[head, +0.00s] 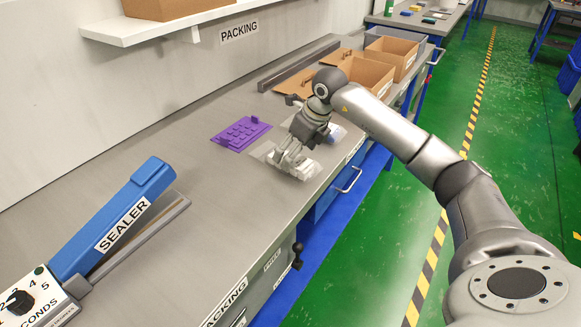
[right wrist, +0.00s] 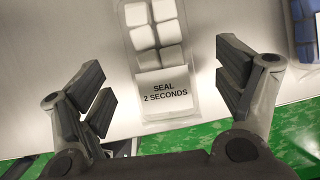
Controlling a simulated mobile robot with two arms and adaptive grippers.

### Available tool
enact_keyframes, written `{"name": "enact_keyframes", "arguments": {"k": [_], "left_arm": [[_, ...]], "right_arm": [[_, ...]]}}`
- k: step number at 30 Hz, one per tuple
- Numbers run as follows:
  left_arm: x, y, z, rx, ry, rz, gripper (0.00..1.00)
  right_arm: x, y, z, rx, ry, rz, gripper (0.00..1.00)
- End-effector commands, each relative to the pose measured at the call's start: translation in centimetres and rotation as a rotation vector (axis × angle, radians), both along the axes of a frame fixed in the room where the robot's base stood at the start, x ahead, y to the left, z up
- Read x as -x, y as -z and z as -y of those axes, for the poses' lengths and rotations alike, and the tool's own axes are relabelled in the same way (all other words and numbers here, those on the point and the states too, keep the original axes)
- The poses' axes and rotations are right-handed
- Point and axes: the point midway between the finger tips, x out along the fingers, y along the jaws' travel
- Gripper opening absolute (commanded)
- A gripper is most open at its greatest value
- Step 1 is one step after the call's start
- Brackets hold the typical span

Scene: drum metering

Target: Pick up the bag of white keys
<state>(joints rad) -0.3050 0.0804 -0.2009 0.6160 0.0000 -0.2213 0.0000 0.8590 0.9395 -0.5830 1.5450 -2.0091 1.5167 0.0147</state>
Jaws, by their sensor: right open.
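The bag of white keys (right wrist: 157,50) is a clear bag with several white keys and a white label reading "SEAL 2 SECONDS" in the right wrist view. It lies flat on the grey bench, and in the head view the bag (head: 306,172) is partly hidden by my gripper. My right gripper (right wrist: 165,92) is open above the bag, with one finger pair on each side of it. It also shows in the head view (head: 290,158), pointing down at the bag. Nothing is between its fingers in a closed grip. My left gripper is not in view.
A purple tray (head: 241,133) lies left of the bag. A bag of blue keys (right wrist: 303,35) is close to the right finger. The blue sealer (head: 113,222) stands nearer on the bench. Cardboard boxes (head: 368,76) stand farther back. The bench front edge is close to the bag.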

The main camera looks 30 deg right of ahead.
Motion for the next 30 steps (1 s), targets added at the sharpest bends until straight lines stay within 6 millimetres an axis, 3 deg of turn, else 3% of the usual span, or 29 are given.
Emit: {"name": "enact_keyframes", "arguments": {"k": [3, 6, 16, 28, 30], "left_arm": [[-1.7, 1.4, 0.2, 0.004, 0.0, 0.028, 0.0], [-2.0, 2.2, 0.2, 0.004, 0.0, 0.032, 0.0], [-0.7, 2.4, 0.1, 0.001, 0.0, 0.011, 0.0], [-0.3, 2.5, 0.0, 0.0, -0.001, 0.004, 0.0], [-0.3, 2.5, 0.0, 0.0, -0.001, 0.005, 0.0]], "right_arm": [[-0.6, 2.1, -0.4, -0.004, -0.001, -0.001, 0.88], [-1.1, 3.3, -0.5, -0.003, -0.001, 0.0, 0.88], [-1.4, 3.6, -0.5, -0.001, 0.0, 0.001, 0.86], [-1.4, 3.6, -0.5, -0.001, 0.0, 0.0, 0.35], [-1.5, 3.5, -0.5, -0.001, -0.001, 0.002, 0.33]]}}
